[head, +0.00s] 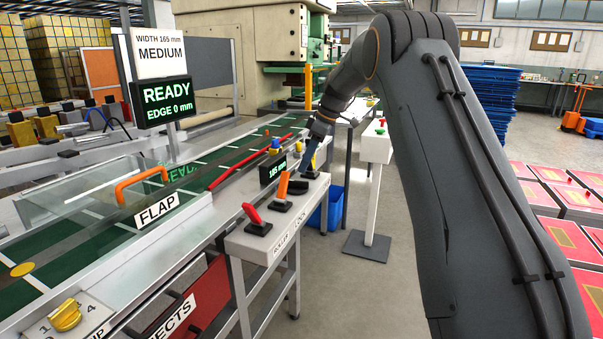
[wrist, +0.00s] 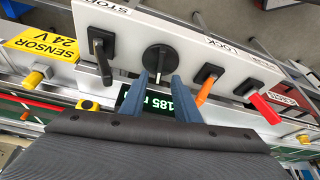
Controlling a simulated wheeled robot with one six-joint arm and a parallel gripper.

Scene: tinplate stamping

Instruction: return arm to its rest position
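My gripper (wrist: 168,78) shows in the wrist view as two blue fingers with a gap between them. No object is visible between the fingertips, which lie in the picture at the lower edge of a round black knob (wrist: 160,58); whether they touch it I cannot tell. In the head view my gripper (head: 312,155) is over the far part of the control panel (head: 250,243), with my arm reaching out from the right. The arm is extended over the panel.
Close to my gripper are a black lever (wrist: 103,55), an orange lever (wrist: 206,90), a red lever (wrist: 265,108) and a lit width display (head: 272,170). A status display (head: 165,100) reads READY, EDGE 0 mm. A white post box (head: 376,146) stands right of the panel.

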